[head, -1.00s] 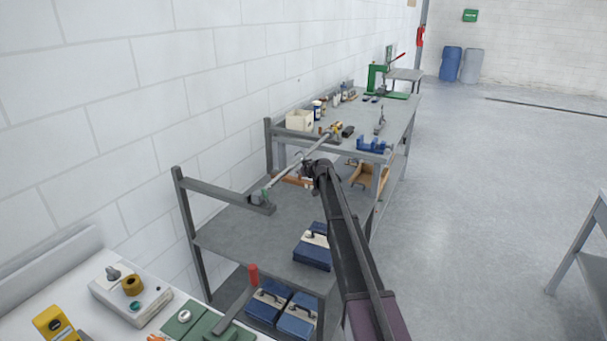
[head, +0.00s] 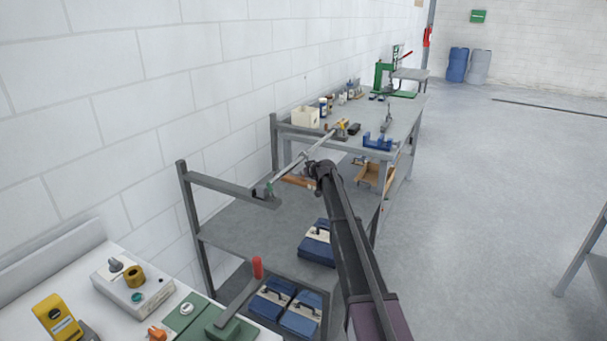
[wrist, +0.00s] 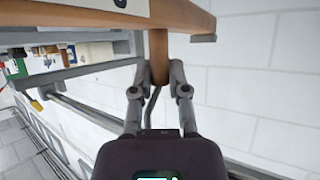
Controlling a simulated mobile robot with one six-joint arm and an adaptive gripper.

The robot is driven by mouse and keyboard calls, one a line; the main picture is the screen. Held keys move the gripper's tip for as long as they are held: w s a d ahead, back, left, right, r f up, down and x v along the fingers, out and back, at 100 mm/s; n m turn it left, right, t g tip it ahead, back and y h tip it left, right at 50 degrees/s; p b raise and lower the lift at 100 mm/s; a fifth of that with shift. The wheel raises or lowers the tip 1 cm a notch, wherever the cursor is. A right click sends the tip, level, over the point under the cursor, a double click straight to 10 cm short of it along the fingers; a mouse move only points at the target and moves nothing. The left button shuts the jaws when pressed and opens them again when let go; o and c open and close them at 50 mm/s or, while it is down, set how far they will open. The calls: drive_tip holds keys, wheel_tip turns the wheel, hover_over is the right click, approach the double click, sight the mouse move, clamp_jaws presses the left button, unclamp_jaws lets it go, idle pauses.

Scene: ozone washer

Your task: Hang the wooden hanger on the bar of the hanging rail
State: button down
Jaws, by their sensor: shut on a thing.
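The wooden hanger (head: 298,181) shows as a short brown strip beside my gripper (head: 319,168) in the head view. In the wrist view my gripper (wrist: 160,78) is shut on a wooden part of the hanger (wrist: 185,14), whose long body spans the top. A thin grey curved piece, perhaps its hook, shows between the fingers. The metal bar (head: 303,156) of the hanging rail runs from the near grey arm (head: 232,188) towards the far bench. The hanger is close below the bar in the head view; I cannot tell whether they touch.
A white bench with control boxes (head: 134,287) is at the near left. Blue cases (head: 317,243) lie on the grey shelves below the rail. The far workbench (head: 408,118) carries a green press, a blue vise and small items. Open floor lies to the right.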

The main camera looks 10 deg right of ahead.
drive_tip(key=c, duration=0.5)
unclamp_jaws()
drive_tip(key=shift+c, duration=0.2)
drive_tip(key=shift+r, duration=0.25)
